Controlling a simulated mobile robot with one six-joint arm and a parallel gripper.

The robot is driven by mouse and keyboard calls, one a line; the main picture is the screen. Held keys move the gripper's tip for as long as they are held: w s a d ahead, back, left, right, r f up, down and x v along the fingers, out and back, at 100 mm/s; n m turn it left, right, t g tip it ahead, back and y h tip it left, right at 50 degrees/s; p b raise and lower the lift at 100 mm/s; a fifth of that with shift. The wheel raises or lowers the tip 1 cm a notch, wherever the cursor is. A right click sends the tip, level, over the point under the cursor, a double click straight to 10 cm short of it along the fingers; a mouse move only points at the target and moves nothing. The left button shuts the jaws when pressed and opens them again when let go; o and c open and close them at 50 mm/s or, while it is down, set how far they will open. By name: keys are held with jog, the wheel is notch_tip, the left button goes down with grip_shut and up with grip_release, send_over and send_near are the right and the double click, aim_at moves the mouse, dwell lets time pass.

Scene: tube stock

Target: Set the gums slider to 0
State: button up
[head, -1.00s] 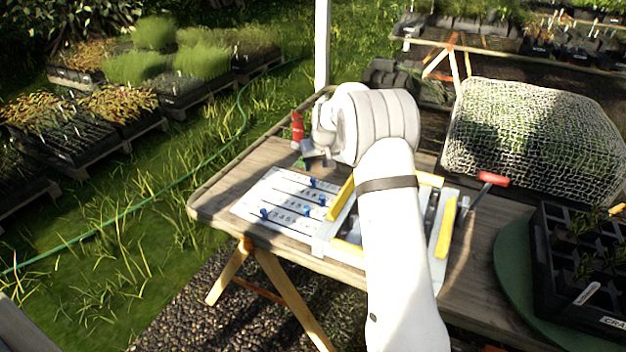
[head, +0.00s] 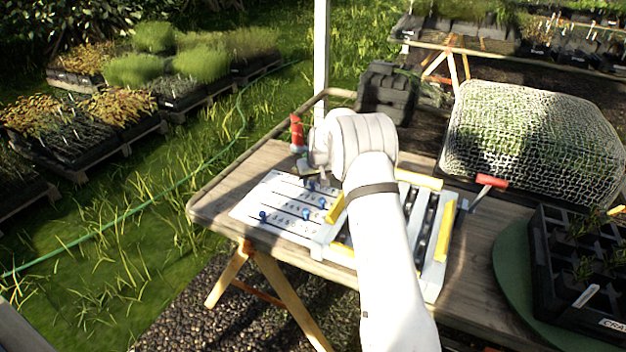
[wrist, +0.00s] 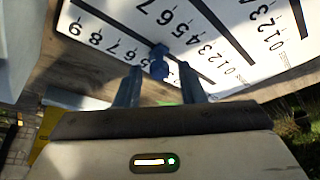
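A white slider board (head: 250,208) lies on the wooden table, with dark parallel slots, printed digits and several blue knobs. Its labels are too small to read, so I cannot tell which slider is gums. My gripper (head: 314,180) is over the board's far part in the head view, partly hidden by my wrist. In the wrist view my gripper (wrist: 160,70) is open, its two blue-grey fingers apart. A blue knob (wrist: 158,52) on a slot appears between and just beyond the fingertips. I cannot tell whether they touch it.
A yellow-edged frame (head: 447,230) stands right of the board. A red object (head: 297,130) stands behind it. A red-handled tool (head: 491,181), a mesh-covered tray (head: 530,140) and a black crate (head: 545,240) are to the right. The table's left end is clear.

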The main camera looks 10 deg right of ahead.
grip_shut()
dwell(0.3)
